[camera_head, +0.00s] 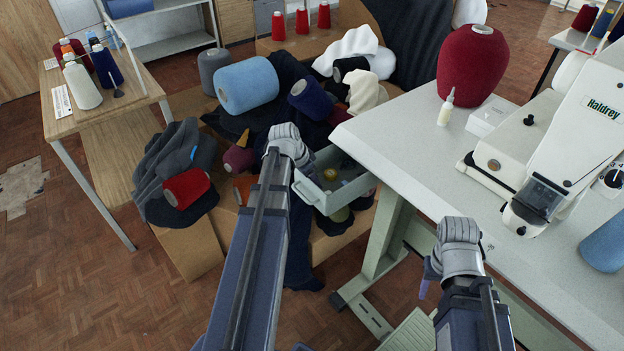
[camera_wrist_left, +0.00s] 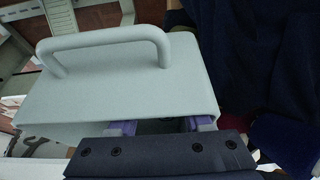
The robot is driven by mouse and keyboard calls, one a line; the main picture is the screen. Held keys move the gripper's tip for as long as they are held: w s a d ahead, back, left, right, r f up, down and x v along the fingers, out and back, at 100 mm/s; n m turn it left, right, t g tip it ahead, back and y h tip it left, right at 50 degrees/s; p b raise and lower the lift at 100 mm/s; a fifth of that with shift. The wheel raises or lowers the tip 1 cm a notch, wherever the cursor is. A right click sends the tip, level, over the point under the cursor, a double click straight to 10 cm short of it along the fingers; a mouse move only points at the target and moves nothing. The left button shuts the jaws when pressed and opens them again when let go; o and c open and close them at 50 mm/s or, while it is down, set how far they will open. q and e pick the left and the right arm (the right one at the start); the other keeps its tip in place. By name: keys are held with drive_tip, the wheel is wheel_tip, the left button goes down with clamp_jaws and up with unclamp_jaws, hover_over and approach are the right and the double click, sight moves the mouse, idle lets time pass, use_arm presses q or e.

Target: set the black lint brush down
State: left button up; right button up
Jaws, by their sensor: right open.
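I cannot make out the black lint brush for certain in either view. My left gripper (camera_head: 290,160) is at the open grey drawer (camera_head: 345,196), at its left end. In the left wrist view, the two purple fingertips of my left gripper (camera_wrist_left: 162,126) are wide apart behind the drawer's front panel (camera_wrist_left: 130,95). The space between them is dark, and no held thing can be made out. My right gripper (camera_head: 430,280) is open, low beside the sewing table's front edge, apart from the drawer.
The drawer's handle (camera_wrist_left: 105,45) faces the left wrist camera. A small yellow item (camera_head: 330,174) lies in the drawer. The white sewing table (camera_head: 405,135) bears a machine and a red cone (camera_head: 472,68). A wooden table (camera_head: 65,115) with spools stands left. Dark cloth and yarn crowd the middle.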

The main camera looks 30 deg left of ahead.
use_arm(q)
drive_tip(key=shift+p+v, duration=0.75)
drive_tip(key=shift+p, duration=0.05)
drive_tip(key=p+v, duration=1)
drive_tip(key=shift+r, duration=0.4)
drive_tip(key=shift+s, duration=0.1)
drive_tip(key=s+d+g+y, duration=0.1)
drive_tip(key=s+d, duration=0.3)
drive_tip(key=d, duration=0.6)
drive_tip(key=s+d+f+g+y, duration=0.1)
drive_tip(key=s+d, duration=0.3)
drive_tip(key=d, duration=0.7)
drive_tip(key=s+d+g+y, duration=0.1)
drive_tip(key=s+d, duration=0.3)
drive_tip(key=d, duration=0.7)
drive_tip(key=shift+f+n+g, duration=0.3)
drive_tip(key=shift+f+g, duration=0.05)
drive_tip(key=shift+g, duration=0.45)
drive_tip(key=shift+s+d, duration=0.1)
drive_tip(key=shift+d, duration=0.05)
